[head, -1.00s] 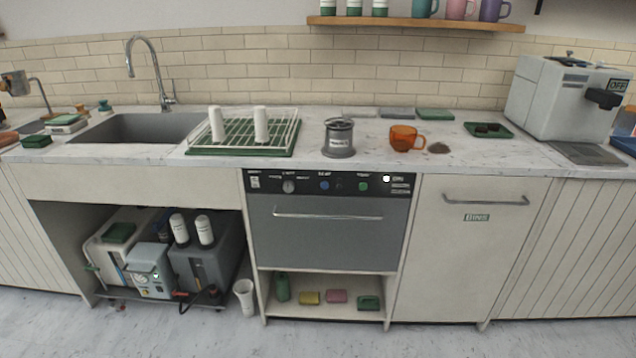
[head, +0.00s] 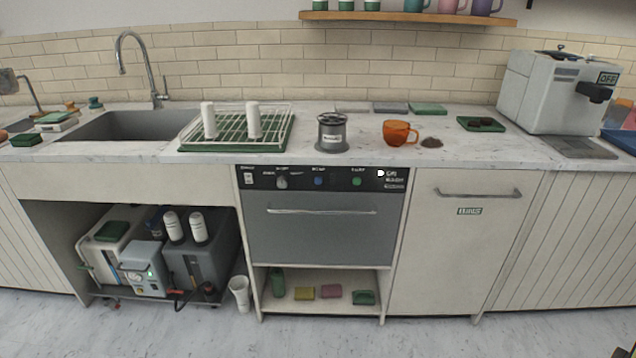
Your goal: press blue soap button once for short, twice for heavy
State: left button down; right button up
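The blue button (head: 318,181) is a small round knob on the black control panel (head: 300,179) of the grey under-counter washer (head: 320,228). A green button (head: 356,181) sits to its right, and a silver dial (head: 282,182) and a white switch (head: 249,179) to its left. A white light shows at the panel's right end. The panel's labels are too small to read surely. The washer door is shut. Neither of my grippers can be recognised in the head view; only a small dark piece shows at the bottom right corner.
On the counter above stand a dish rack (head: 240,130) with two white cups, a grey metal canister (head: 332,132), an orange mug (head: 398,133) beside dark grounds (head: 431,142), and a coffee machine (head: 556,92). The floor before the washer is clear.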

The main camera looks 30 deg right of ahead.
grip_shut()
dwell(1.4)
